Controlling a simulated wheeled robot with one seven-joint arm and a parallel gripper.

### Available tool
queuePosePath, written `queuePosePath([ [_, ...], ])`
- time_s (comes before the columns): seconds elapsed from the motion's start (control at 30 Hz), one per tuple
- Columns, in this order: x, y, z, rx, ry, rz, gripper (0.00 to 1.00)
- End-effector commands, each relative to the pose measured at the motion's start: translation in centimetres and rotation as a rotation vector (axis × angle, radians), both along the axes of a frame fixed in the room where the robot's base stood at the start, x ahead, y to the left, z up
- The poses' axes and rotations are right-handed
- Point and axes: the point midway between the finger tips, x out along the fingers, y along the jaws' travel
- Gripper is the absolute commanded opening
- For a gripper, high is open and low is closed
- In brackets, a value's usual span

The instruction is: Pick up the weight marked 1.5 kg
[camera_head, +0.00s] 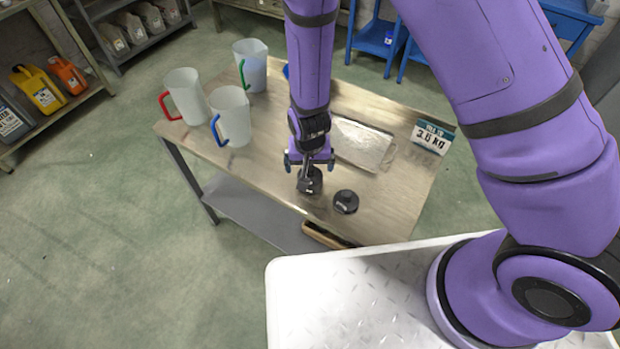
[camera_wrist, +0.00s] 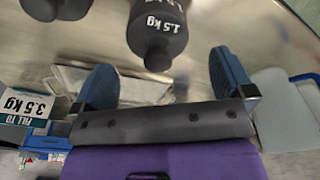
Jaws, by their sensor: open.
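The weight marked 1.5 kg (camera_wrist: 157,32) is dark, with a narrower knob, and its white label is readable in the wrist view. It lies ahead of the gap between my fingertips, not between the pads. In the head view the dark weight just below my gripper (camera_head: 309,182) appears to be this one, standing on the table and partly covered by the gripper. My gripper (camera_head: 309,158) is open and empty; its two blue fingers also show in the wrist view (camera_wrist: 164,78). A second dark weight (camera_head: 345,202) stands to the right; its marking is not readable.
The metal-topped table (camera_head: 405,200) also holds several translucent jugs, including a red-handled one (camera_head: 186,97) and a blue-handled one (camera_head: 231,117). A flat metal tray (camera_head: 360,143) lies behind my gripper.

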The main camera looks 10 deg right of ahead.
Motion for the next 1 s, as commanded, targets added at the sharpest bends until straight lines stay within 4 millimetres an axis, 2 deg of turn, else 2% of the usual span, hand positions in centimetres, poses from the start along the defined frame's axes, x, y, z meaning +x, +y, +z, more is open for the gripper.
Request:
queuePosePath([
  [0.3,0.4,-0.2,-3.9,-0.002,0.002,-0.001,1.0],
  [0.67,0.5,-0.2,-4.6,-0.001,0.001,-0.001,1.0],
  [0.77,0.5,-0.2,-4.6,-0.001,0.001,-0.001,0.79],
  [1.0,0.5,-0.2,-4.6,-0.001,0.001,-0.001,0.24],
])
